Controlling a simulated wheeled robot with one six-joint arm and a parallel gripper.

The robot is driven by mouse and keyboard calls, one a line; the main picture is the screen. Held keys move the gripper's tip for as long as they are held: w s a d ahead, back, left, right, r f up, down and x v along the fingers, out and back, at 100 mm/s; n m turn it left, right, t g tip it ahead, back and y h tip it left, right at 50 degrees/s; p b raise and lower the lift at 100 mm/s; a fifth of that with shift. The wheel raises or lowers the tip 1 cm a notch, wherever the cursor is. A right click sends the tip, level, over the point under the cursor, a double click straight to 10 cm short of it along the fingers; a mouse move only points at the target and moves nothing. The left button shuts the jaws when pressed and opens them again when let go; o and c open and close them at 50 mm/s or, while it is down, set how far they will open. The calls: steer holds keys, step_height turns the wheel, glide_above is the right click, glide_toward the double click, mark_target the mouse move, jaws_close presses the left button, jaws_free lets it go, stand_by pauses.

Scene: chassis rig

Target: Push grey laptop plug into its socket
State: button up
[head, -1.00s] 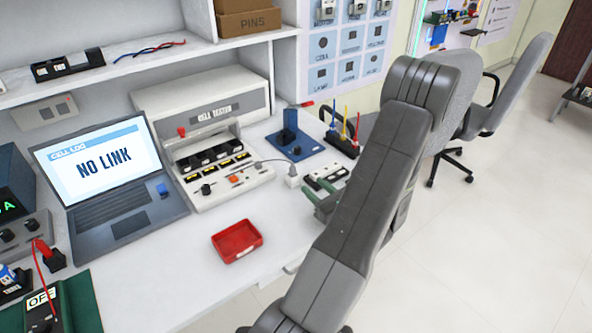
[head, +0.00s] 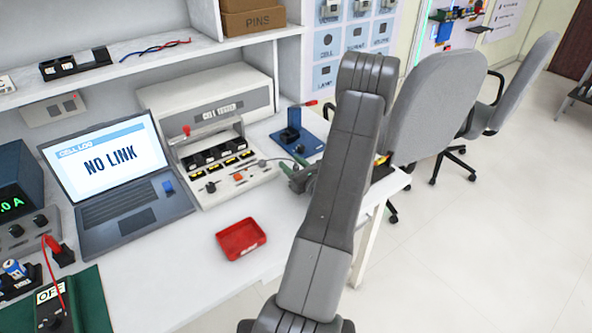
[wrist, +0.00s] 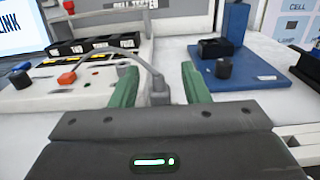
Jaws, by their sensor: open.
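A grey plug (wrist: 159,92) shows in the wrist view on the table, at the end of a grey cable (wrist: 133,53) that runs left to the cell tester (wrist: 62,85). My gripper (wrist: 160,74) is open, its green fingers on either side of the plug with a visible gap. In the head view my gripper (head: 301,172) is at the tester's right end, and the plug is hard to make out there. The laptop (head: 120,192) stands open at the left, its screen reading NO LINK. A blue piece (head: 168,187) sits at its right side. I cannot make out the plug's socket.
A red tray (head: 241,240) lies in front of the tester (head: 215,115). A blue stand (head: 297,137) is just behind my gripper. A green mat (head: 92,300) is at the front left. Table between tray and laptop is clear.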

jaws_close()
steer(key=shift+r, duration=0.15)
step_height(320, 180, up, 9)
steer(key=w+a+r+b, duration=0.1)
steer(key=w+a+b, duration=0.2)
steer(key=a, duration=0.8)
steer(key=shift+w+r, duration=0.15)
steer(key=shift+w, duration=0.9)
